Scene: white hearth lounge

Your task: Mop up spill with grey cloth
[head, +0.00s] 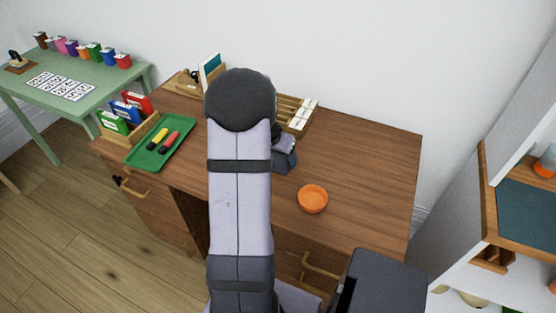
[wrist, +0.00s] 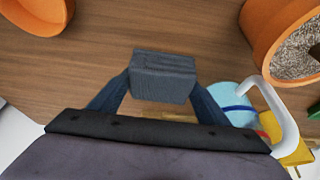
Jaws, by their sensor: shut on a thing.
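My gripper (wrist: 162,88) is shut on the grey cloth (wrist: 163,68), which looks like a folded dark grey block between the fingers in the wrist view. The cloth hangs over the brown wooden desk (head: 365,165); I cannot tell whether it touches the top. In the head view my arm crosses the desk and hides much of its middle, with the dark end of the arm just right of it. I cannot make out a spill in either view.
An orange bowl (head: 312,199) stands right of my arm. A green tray (head: 152,155) with markers lies left, near colored binders (head: 130,108). A wooden organizer (head: 297,112) stands at the back. In the wrist view, an orange pot (wrist: 262,35) holds grey grains. The desk's right side is clear.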

